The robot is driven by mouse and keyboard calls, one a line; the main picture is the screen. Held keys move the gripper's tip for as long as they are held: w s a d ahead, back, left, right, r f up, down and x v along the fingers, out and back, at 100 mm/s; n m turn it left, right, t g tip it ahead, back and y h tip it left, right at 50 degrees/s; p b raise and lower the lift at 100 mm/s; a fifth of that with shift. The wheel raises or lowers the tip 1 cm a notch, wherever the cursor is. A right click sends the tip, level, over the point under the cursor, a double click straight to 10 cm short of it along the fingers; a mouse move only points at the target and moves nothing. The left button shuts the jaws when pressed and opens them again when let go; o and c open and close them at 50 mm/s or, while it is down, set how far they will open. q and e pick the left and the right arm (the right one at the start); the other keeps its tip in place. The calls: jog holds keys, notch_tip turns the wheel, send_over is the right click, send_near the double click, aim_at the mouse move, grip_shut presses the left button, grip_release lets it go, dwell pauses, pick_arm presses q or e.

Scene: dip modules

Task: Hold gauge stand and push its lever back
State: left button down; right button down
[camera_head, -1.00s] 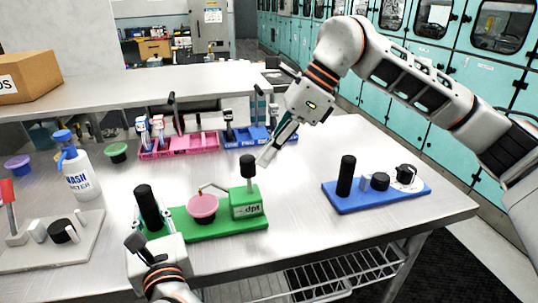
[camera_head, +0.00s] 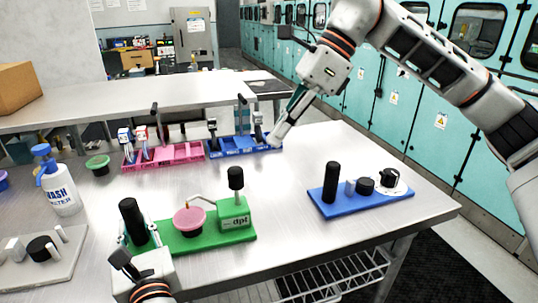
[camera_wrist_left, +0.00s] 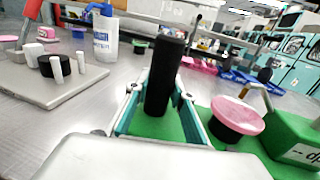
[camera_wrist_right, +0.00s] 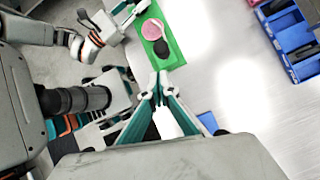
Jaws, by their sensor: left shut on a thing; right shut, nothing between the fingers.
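The gauge stand is a green base (camera_head: 210,240) with a black post (camera_head: 130,221), a pink cup (camera_head: 189,220) and a green block (camera_head: 236,213) marked "dpt". A lever with a black knob (camera_head: 236,178) rises upright from the block. My left gripper (camera_head: 138,246) is shut around the lower part of the black post, which shows between its fingers in the left wrist view (camera_wrist_left: 165,75). My right gripper (camera_head: 278,138) is shut and empty, raised behind and to the right of the knob, apart from it. The right wrist view shows the stand (camera_wrist_right: 160,35) beyond its fingertips.
A blue stand (camera_head: 358,197) with a black post is at the right. Pink (camera_head: 165,156) and blue (camera_head: 243,147) bins stand at the back. A wash bottle (camera_head: 57,182) and grey stand (camera_head: 38,262) are at the left.

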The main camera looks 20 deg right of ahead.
aim_at(127, 201)
jog(key=shift+s+d+r, duration=0.1)
jog(key=shift+d+r, duration=0.15)
jog(key=shift+r, duration=0.55)
jog(key=shift+d+r, duration=0.2)
jog(key=shift+r, duration=0.55)
pick_arm(q)
jog(key=c, duration=1.6)
grip_release()
jog(key=shift+r, duration=0.1)
jog(key=shift+r+p, duration=2.75)
jog(key=shift+r, duration=0.95)
pick_arm(e)
notch_tip(127, 201, up, 9)
jog(key=s, duration=0.1)
jog(key=shift+s+t, duration=0.4)
pick_arm(q)
jog(key=shift+f, duration=0.1)
